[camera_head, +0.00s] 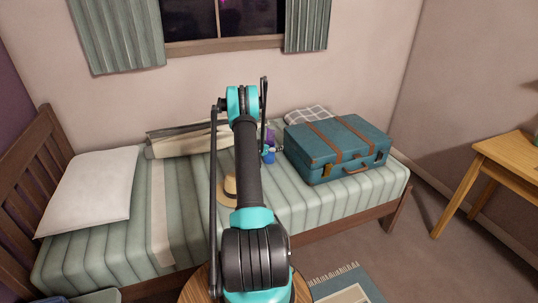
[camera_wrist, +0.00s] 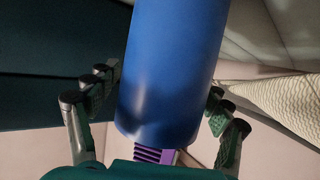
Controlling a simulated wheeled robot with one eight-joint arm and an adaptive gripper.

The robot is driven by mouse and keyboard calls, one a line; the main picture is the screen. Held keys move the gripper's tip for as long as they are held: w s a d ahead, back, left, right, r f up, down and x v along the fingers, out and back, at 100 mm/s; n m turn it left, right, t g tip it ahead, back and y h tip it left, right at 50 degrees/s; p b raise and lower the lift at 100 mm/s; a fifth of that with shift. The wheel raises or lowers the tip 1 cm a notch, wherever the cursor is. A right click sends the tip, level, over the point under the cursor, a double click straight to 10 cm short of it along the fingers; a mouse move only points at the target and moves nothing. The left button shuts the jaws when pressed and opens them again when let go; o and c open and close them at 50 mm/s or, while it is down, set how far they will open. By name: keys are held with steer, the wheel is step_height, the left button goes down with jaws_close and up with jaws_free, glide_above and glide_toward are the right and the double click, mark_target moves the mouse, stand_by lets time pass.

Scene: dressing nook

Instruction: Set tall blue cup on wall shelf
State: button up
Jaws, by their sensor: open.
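The tall blue cup (camera_wrist: 172,70) fills the middle of the wrist view, large and close, standing out between the fingers of my gripper (camera_wrist: 160,92). My gripper is open, with a finger on each side of the cup; a gap shows on both sides. In the head view a small blue patch, likely the cup (camera_head: 268,157), shows on the bed just right of my arm. My arm hides most of that spot and my gripper there. No wall shelf is in view.
A teal suitcase (camera_head: 338,148) lies on the bed (camera_head: 310,207), close right of the cup. A purple thing (camera_wrist: 155,155) shows behind the cup. A straw hat (camera_head: 229,190), partly hidden, lies left of my arm. A wooden table (camera_head: 510,155) stands at the right.

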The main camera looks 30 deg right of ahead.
steer(key=shift+c, duration=0.6)
steer(key=c, duration=1.4)
